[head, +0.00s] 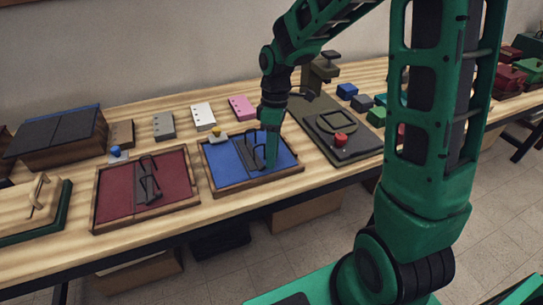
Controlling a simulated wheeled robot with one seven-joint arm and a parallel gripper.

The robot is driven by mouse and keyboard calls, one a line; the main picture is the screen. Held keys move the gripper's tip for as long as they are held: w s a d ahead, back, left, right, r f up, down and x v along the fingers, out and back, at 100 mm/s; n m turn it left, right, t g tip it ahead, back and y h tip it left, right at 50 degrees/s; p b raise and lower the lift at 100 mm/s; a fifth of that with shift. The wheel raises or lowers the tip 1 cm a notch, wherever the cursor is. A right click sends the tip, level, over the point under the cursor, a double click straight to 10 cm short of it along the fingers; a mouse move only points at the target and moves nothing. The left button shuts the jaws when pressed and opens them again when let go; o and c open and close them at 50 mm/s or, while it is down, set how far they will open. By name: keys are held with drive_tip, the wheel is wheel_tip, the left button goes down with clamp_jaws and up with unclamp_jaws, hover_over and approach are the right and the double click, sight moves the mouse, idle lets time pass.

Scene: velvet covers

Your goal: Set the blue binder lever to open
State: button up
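The blue binder (227,161) lies open on the table in a wooden frame, with a dark metal spine and rings (251,157) down its middle. A yellow knob (217,133) shows at its back left edge. Which part is the lever, and its position, is too small to tell. My gripper (270,163) points down over the right part of the blue binder, beside the dark rings. Its green body hides part of the right blue panel. I cannot tell whether it touches anything or whether its fingers are apart.
A dark red binder (115,190) with a blue knob (116,151) lies to the left. A dark grey board (352,149) with a red knob (340,138) lies to the right. White (203,117) and pink (241,107) punched blocks stand behind. The table's front edge is close.

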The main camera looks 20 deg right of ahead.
sight(256, 172)
drive_tip(key=shift+s+f, duration=0.1)
drive_tip(key=shift+f, duration=0.55)
clamp_jaws()
drive_tip(key=shift+a+r, duration=0.15)
drive_tip(key=shift+a, duration=0.05)
drive_tip(key=shift+a+r+h, duration=0.15)
drive_tip(key=shift+a+h, duration=0.1)
drive_tip(key=shift+h, duration=0.4)
drive_tip(key=shift+a+r+h, duration=0.15)
drive_tip(key=shift+a+h, duration=0.1)
drive_tip(key=shift+h, duration=0.4)
drive_tip(key=h, duration=0.1)
drive_tip(key=a+h, duration=0.1)
drive_tip(key=shift+a+r+h, duration=0.2)
drive_tip(key=shift+r+h, duration=0.1)
drive_tip(key=shift+h, duration=0.1)
drive_tip(key=shift+a+r+m+h, duration=0.15)
drive_tip(key=shift+a+h, duration=0.25)
drive_tip(key=shift+h, duration=0.45)
drive_tip(key=shift+a+f+m+h, duration=0.1)
drive_tip(key=shift+a+h, duration=0.25)
drive_tip(key=shift+h, duration=0.55)
drive_tip(key=shift+a+r+m+h, duration=0.15)
drive_tip(key=shift+a+h, duration=0.25)
drive_tip(key=shift+h, duration=0.45)
